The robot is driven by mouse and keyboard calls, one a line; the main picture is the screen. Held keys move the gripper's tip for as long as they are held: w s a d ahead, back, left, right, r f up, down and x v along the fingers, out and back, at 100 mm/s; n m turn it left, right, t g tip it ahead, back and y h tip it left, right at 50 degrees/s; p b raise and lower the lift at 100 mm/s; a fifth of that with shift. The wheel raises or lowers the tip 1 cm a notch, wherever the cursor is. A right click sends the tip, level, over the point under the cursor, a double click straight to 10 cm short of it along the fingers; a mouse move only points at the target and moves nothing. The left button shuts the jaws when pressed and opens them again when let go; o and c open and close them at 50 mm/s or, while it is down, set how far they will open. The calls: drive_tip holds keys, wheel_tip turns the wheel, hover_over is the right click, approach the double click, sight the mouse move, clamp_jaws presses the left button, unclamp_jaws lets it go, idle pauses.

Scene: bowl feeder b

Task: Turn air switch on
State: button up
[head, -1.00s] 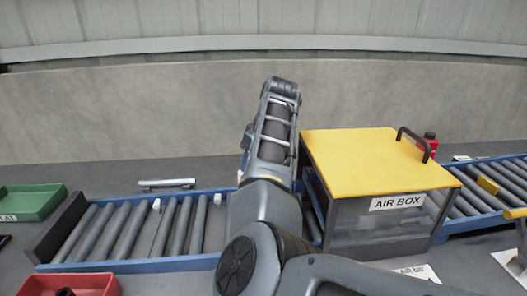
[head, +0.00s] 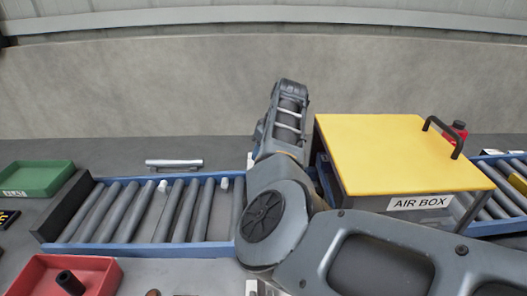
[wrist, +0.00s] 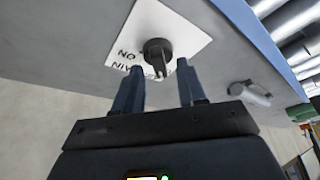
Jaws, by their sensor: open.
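In the wrist view a black rotary knob (wrist: 157,52) stands on a white label plate (wrist: 178,28) with upside-down, partly covered black lettering. It looks like a switch; I cannot read enough to say it is the air switch. My gripper (wrist: 158,72) is open and empty. Its two dark fingers point at the plate, one on each side of the knob's line. The knob appears between or just beyond the fingertips; I cannot tell whether they touch it. In the head view my arm hides the gripper and the knob.
The air box (head: 400,150), with a yellow lid and black handle, stands right of my arm. A roller conveyor (head: 150,212) runs behind it to the left. A red tray (head: 100,272) and a green tray (head: 38,180) lie at the left.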

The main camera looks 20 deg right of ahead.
drive_tip(key=shift+f, duration=0.1)
clamp_jaws()
idle(0.3)
